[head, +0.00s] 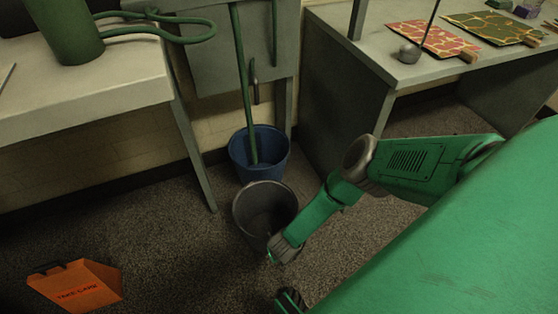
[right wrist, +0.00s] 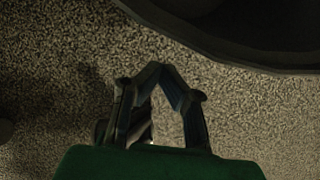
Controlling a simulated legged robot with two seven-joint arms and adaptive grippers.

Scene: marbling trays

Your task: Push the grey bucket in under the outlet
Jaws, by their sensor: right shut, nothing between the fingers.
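The grey bucket (head: 244,215) stands upright on the floor, open and seemingly empty, just in front of the blue bucket. Its dark side and rim show at the upper right of the right wrist view (right wrist: 262,58). A short pipe end (head: 254,92), which looks like the outlet, hangs below a grey panel, above and behind the grey bucket. My right gripper (head: 272,257) is low at the near right side of the grey bucket. In the right wrist view its fingertips (right wrist: 152,72) meet with nothing between them, apart from the bucket there.
The blue bucket (head: 275,170) stands below the pipe end with a green pole (head: 243,80) in it. A leg (head: 190,150) of the left table and the right bench's side panel (head: 345,95) flank it. An orange sign (head: 82,287) lies on the floor at left.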

